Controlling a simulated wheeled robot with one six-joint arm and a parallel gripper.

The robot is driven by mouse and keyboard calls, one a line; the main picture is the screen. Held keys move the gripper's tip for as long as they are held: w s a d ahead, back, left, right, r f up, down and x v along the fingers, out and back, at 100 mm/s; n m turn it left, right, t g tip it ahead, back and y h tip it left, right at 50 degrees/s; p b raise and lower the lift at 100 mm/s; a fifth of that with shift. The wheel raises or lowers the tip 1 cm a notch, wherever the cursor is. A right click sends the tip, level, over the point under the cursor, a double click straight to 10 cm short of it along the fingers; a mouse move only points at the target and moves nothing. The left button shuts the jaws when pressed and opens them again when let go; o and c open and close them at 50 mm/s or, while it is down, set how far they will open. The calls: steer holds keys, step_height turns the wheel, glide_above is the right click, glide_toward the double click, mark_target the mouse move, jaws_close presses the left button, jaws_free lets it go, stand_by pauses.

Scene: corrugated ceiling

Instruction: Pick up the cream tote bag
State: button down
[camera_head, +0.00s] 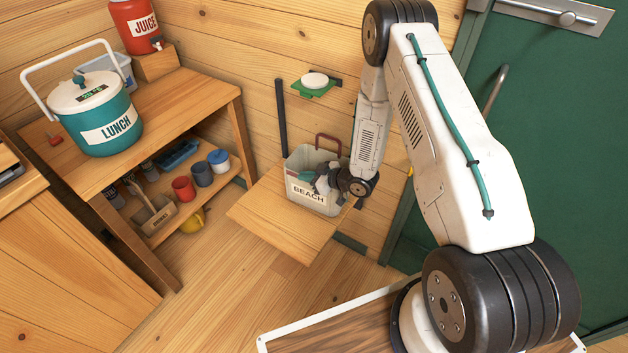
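The cream tote bag (312,204) is labelled "BEACH" and has a dark red handle (328,138). My wrist hides part of the bag's right side.
A wooden bench (165,95) at the left bears a teal "LUNCH" cooler (100,118) and a red juice jug (136,24). Mugs and a wooden caddy (154,216) sit on its lower shelf. A green soap holder (314,88) is above the bag. A green door (555,130) is at the right.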

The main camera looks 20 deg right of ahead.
steer(key=shift+r, duration=0.1)
steer(key=shift+r, duration=0.5)
steer(key=s+d+r, duration=0.1)
steer(key=s+r, duration=0.1)
steer(key=s, duration=0.6)
steer(key=s+d+r, duration=0.1)
steer(key=s, duration=0.7)
steer(key=shift+r, duration=0.4)
